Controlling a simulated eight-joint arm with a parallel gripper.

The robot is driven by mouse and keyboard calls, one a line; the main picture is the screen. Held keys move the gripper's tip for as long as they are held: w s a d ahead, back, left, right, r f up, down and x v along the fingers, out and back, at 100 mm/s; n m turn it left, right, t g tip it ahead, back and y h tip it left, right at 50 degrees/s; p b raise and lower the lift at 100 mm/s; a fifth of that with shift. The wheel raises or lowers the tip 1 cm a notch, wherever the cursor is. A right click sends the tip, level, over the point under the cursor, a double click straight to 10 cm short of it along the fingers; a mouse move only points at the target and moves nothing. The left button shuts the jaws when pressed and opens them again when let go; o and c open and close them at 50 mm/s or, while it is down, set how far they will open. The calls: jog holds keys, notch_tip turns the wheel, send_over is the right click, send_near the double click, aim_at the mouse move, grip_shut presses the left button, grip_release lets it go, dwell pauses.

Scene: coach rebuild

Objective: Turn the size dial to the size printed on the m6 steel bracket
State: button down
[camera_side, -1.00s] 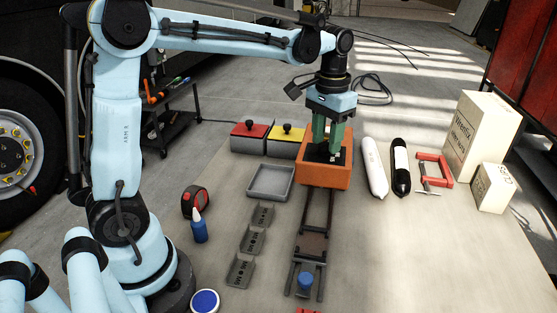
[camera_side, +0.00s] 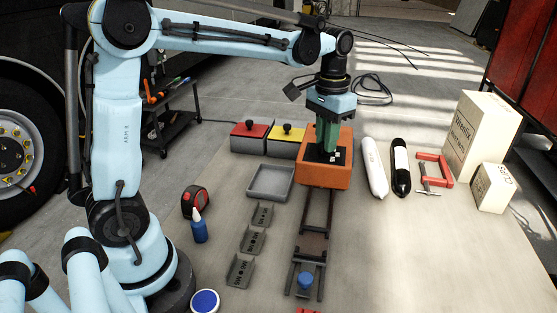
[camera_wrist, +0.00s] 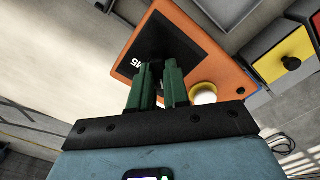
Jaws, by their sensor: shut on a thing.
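My gripper (camera_side: 327,150) points down onto the black panel of an orange box (camera_side: 325,176). Its green fingers also show in the wrist view (camera_wrist: 158,72), over the black panel (camera_wrist: 188,45), shut on the size dial, which the fingers hide. A white mark "M5", upside down, shows on the panel left of the fingers. Three grey brackets lie in a row on the table: one near the grey tray (camera_side: 262,215), a middle one (camera_side: 252,240) and a near one (camera_side: 240,270). Their printed marks are too small to read surely.
A dark rail track (camera_side: 314,235) with a blue knob (camera_side: 305,280) runs from the box toward the front. The empty grey tray (camera_side: 270,195), red-lidded and yellow-lidded bins (camera_side: 287,135) stand left. White and black bottles (camera_side: 401,170) and a red clamp (camera_side: 432,173) lie right.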

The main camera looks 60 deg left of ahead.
jog(key=m, duration=0.5)
jog(key=shift+m, duration=2.1)
jog(key=c, duration=1.1)
grip_release()
jog(key=shift+r, duration=0.1)
notch_tip(320, 180, up, 12)
